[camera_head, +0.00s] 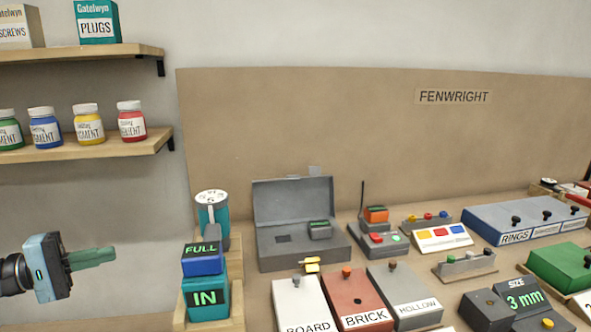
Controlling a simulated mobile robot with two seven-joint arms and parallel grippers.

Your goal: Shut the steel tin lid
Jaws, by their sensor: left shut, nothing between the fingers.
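The steel tin (300,258) is a grey box at the back of the bench, left of centre. Its lid (293,200) stands open, raised upright behind the box and leaning near the brown backboard. A small dark block with a green display (320,229) shows at the right part of the tin. My left gripper (112,254) comes in from the left, well to the left of the tin and apart from everything. Its green fingers are shut with nothing between them. My right gripper is not in view.
A teal "IN" block (207,298) with a blue "FULL" block stands left of the tin. Labelled boxes, including BRICK (357,297), stand in front. A device with an antenna (378,240) is to its right. Shelves with jars (132,120) hang at upper left.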

